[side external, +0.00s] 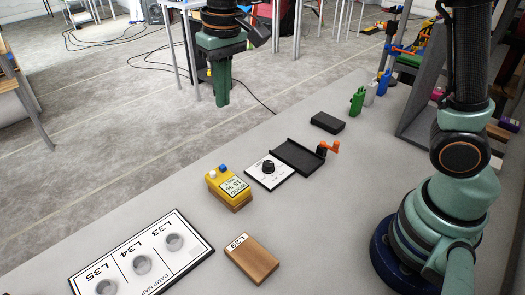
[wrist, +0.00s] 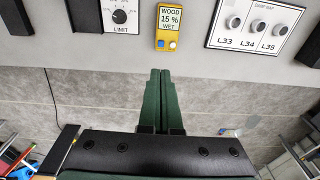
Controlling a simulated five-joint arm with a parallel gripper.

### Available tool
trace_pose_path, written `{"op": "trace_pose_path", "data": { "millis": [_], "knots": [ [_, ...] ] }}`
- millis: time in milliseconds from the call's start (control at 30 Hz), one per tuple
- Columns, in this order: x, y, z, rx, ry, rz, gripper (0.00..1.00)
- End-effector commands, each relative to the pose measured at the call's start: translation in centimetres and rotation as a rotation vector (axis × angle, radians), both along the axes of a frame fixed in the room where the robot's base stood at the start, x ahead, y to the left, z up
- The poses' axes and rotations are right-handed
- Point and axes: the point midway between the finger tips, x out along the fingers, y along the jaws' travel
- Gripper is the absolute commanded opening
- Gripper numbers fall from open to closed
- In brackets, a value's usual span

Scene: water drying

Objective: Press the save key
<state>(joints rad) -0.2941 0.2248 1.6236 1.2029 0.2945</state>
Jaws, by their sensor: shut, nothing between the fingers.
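The yellow moisture meter (side external: 228,188) lies on the table in the side view, with a white key (side external: 211,174) and a blue key (side external: 223,167) at its far end. In the wrist view the meter (wrist: 170,28) reads "WOOD 15 % WET", and its blue key (wrist: 172,44) faces my gripper. I cannot read which key is save. My gripper (side external: 222,103) is shut and empty, raised beyond the table's far edge in the side view. In the wrist view its fingertips (wrist: 160,72) are together, apart from the meter.
The limit dial (side external: 267,169) and a black tray (side external: 298,156) sit beside the meter. The damp map board (side external: 195,240) with L33, L34, L35 and the wooden L29 block (side external: 250,258) lie nearer. A black block (side external: 327,122) lies farther back.

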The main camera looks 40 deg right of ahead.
Motion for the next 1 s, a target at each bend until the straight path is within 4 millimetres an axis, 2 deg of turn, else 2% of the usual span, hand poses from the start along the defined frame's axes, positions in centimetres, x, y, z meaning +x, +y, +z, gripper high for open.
{"op": "trace_pose_path", "data": {
  "millis": [100, 300, 767, 867, 1000],
  "knots": [
    [1.0, 1.8, -1.5, -0.011, 0.043, 0.003, 0.00],
    [1.8, 3.5, -2.8, -0.024, 0.080, 0.001, 0.00],
    [1.9, 3.8, -3.2, -0.027, 0.087, 0.000, 0.00],
    [1.9, 3.8, -3.6, -0.027, 0.088, 0.000, 0.00],
    [1.9, 3.8, -5.3, -0.028, 0.090, 0.000, 0.00]
  ]
}}
